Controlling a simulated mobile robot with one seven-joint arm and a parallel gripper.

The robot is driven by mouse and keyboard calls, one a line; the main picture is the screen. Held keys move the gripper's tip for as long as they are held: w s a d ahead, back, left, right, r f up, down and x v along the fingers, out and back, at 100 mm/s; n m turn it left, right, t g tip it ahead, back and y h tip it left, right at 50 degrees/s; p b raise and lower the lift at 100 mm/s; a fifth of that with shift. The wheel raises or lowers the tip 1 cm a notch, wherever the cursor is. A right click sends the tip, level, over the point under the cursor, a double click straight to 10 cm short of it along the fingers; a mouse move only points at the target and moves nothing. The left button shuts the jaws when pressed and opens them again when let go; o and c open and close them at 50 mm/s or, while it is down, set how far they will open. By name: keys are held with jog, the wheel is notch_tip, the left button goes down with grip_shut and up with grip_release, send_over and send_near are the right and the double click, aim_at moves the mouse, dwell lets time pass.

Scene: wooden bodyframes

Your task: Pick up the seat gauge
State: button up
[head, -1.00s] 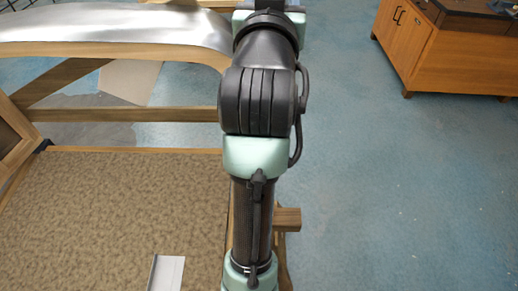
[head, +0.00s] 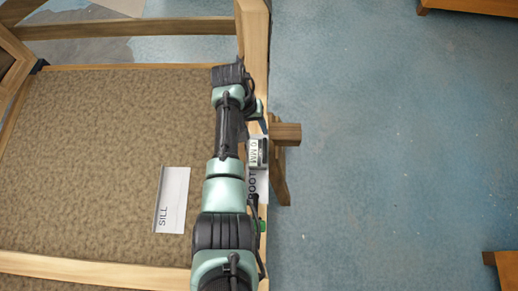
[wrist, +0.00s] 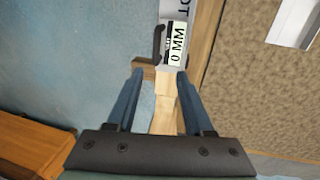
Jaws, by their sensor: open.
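A small grey gauge with a pale label reading "0 MM" (head: 257,153) sits on the right wooden rail; I take it to be the seat gauge. In the wrist view, the gauge (wrist: 175,42) lies just beyond my fingertips, nearer the right finger, with a dark bracket-like part on its left side. My gripper (wrist: 158,74) is open, with its two blue fingers spread above the rail and nothing between them but wood and floor behind. In the head view, my arm covers part of the rail and the fingertips are hard to make out.
A white card partly reading "OOT" (head: 258,186) lies on the rail by the gauge. A "SILL" card (head: 172,200) lies on the brown panel (head: 110,140). A wooden block (head: 286,134) juts out right of the rail. Blue floor (head: 390,150) is open on the right.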

aim_at(264, 143)
jog(key=f+b, duration=0.2)
jog(key=f, duration=0.1)
jog(key=d+f+b, duration=0.1)
jog(key=f+b, duration=0.2)
jog(key=shift+d+f, duration=0.1)
jog(key=shift+f, duration=0.05)
jog(key=f+b, duration=0.1)
jog(key=b, duration=0.1)
jog(key=d+f+b, duration=0.1)
jog(key=f, duration=0.1)
jog(key=d+f+b, duration=0.1)
jog(key=f+b, duration=0.1)
jog(key=shift+w+f+b, duration=0.15)
jog(key=shift+w+b, duration=0.05)
jog(key=shift+b, duration=0.1)
grip_shut()
dwell(0.9)
